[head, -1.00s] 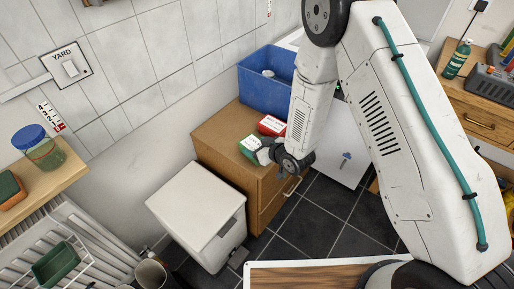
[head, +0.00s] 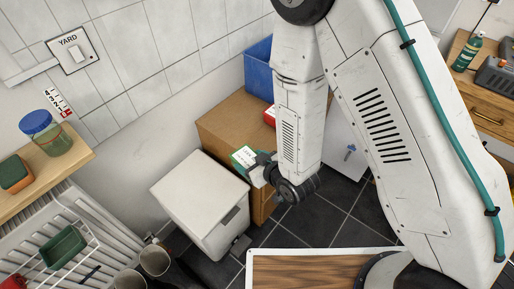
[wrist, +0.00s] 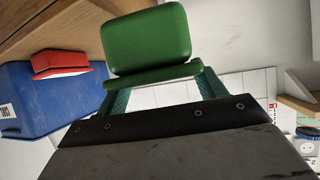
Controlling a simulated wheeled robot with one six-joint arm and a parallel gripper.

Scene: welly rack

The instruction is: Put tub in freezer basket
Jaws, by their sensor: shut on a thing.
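The green tub (head: 243,155) with a white label is in my gripper (head: 256,166), above the front left corner of the wooden cabinet. In the wrist view the tub (wrist: 146,40) fills the space between and beyond the teal fingertips (wrist: 160,88), which are shut on it. My gripper partly hides the tub in the head view. A white wire basket (head: 91,238) is at the lower left and has a dark green container in it. I cannot tell for sure that this is the freezer basket. A white lidded chest (head: 196,188) stands shut just left of my gripper.
A red tub (head: 269,115) and a blue crate (head: 258,72) are on the wooden cabinet (head: 232,121), partly behind my arm. Boots (head: 154,259) stand at the lower left, near the chest. A shelf (head: 57,162) with a blue-lidded jar is on the left.

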